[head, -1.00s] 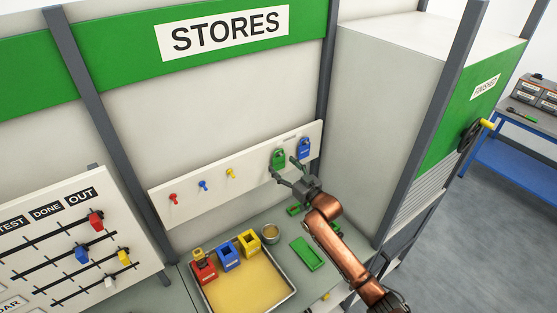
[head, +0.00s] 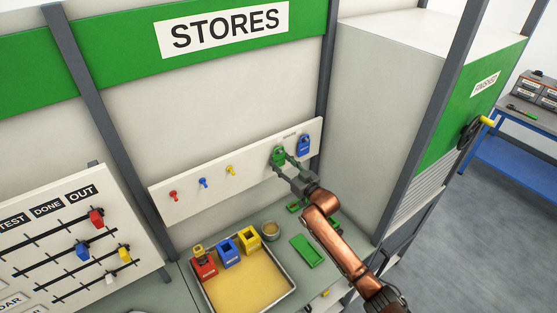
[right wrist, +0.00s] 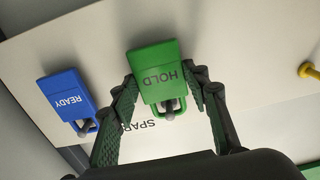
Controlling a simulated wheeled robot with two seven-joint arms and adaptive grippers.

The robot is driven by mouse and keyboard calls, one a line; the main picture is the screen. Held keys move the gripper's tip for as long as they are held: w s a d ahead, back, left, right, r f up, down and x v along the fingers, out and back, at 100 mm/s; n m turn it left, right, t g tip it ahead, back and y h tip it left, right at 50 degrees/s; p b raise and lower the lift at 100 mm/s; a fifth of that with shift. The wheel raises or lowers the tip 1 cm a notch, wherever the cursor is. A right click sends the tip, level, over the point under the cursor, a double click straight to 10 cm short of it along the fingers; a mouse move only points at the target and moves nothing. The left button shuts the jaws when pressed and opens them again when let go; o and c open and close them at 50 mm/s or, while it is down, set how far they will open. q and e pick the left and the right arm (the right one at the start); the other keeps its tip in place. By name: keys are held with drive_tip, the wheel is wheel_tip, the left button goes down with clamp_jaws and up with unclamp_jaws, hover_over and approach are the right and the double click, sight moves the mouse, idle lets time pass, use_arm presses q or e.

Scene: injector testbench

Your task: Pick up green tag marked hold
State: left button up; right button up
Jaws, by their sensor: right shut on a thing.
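The green tag marked HOLD (right wrist: 155,72) hangs on a peg of the white board; it also shows in the head view (head: 278,155). My right gripper (right wrist: 165,95) is shut on the green tag, with one finger on each side of it; in the head view the gripper (head: 284,162) partly covers the tag. The tag's loop is still around its peg in the right wrist view. My left gripper is not in view.
A blue READY tag (right wrist: 66,96) hangs close beside the green one; it also shows in the head view (head: 304,145). Red, blue and yellow pegs (head: 231,170) stick out to the left. Below are a yellow-floored tray (head: 250,290), small bins, a cup (head: 270,230) and a green tray (head: 307,251).

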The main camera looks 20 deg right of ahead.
drive_tip(key=shift+r+b, duration=0.25)
drive_tip(key=shift+b, duration=0.35)
drive_tip(key=b+v, duration=0.3)
drive_tip(key=v, duration=1.5)
drive_tip(key=shift+r, duration=0.2)
drive_tip(key=shift+r+p, duration=0.25)
drive_tip(key=shift+p, duration=0.2)
drive_tip(key=shift+s, duration=0.1)
drive_tip(key=shift+p+v, duration=0.85)
drive_tip(key=shift+v, duration=1.55)
